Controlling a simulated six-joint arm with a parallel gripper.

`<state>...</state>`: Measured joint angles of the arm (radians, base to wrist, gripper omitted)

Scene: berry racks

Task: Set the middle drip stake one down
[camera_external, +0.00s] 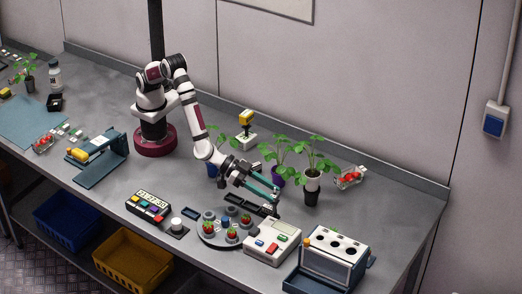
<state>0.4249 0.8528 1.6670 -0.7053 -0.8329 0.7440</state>
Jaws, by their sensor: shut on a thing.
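My gripper (273,199) is at the right of the work area, low over the bench between the dark slotted rack (240,202) and the potted plants. Its teal fingers are shut on a thin, small thing that I take for the drip stake, largely hidden by the fingers. Its tip and whether it touches anything below cannot be made out. The dark rack lies left of the fingers and is partly covered by them. No other drip stakes can be told apart at this size.
Clear bench lies at the far right.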

